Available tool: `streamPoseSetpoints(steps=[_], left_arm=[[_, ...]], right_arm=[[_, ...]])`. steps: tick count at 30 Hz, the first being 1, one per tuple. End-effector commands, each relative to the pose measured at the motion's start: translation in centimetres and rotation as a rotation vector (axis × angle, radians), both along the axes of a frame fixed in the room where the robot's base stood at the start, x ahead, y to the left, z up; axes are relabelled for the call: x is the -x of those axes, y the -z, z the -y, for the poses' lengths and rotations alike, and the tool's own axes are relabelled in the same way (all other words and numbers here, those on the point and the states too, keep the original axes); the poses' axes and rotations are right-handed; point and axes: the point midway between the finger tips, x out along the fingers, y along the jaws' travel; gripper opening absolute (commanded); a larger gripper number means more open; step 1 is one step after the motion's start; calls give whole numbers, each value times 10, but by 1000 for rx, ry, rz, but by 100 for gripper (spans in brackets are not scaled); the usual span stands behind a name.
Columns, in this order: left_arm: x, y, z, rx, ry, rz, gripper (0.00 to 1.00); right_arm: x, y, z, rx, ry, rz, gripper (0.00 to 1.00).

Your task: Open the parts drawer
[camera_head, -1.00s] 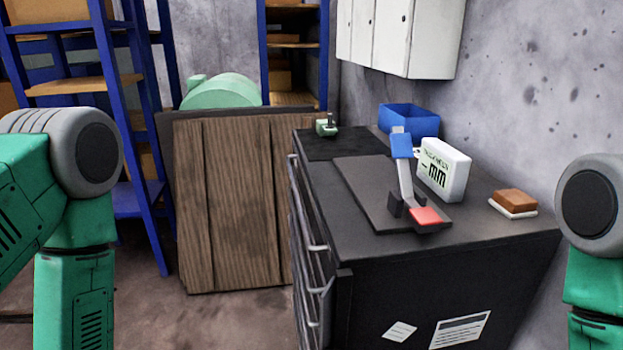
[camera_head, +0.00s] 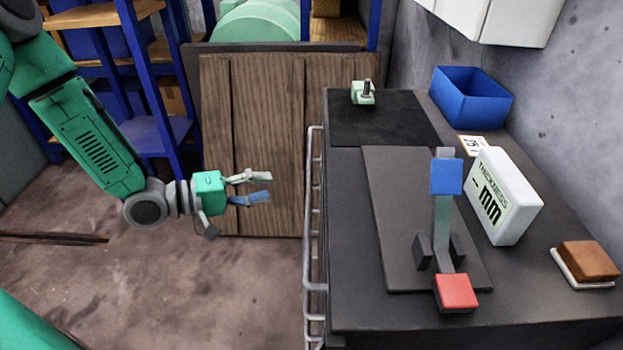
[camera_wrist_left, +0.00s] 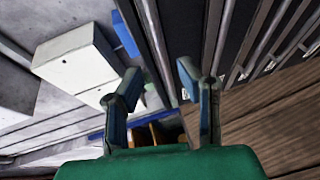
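The dark cabinet (camera_head: 345,240) stands right of centre in the head view. Grey bar handles (camera_head: 312,230) line its left side, where the drawer fronts face; the fronts are seen nearly edge-on and look closed. I cannot tell which one is the parts drawer. My left gripper (camera_head: 267,187) is open and empty, left of the handles and apart from them, its fingers pointing right towards the cabinet. The left wrist view shows the open fingers (camera_wrist_left: 158,78) with nothing between them, and handle bars (camera_wrist_left: 265,45) beyond at upper right. My right gripper is out of view.
On the cabinet top are a blue bin (camera_head: 470,97), a white thickness gauge box (camera_head: 505,197), a lever device (camera_head: 442,225), a brown block (camera_head: 587,262) and a small green item (camera_head: 363,93). A wooden panel (camera_head: 265,120) stands behind my gripper. The floor (camera_head: 215,290) below is clear.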

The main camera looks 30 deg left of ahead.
Motion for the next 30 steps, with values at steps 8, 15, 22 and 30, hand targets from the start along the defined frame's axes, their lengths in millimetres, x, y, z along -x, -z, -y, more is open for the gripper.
streamPoseSetpoints(steps=[8,15,22,30], left_arm=[[-44,12,41,-5,5,0,32],[-68,18,60,-3,2,0,32],[-74,18,66,-1,1,0,32],[-74,18,66,-1,1,0,0]], right_arm=[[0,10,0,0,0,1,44],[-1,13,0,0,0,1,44],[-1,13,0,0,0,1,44],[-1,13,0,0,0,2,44]])
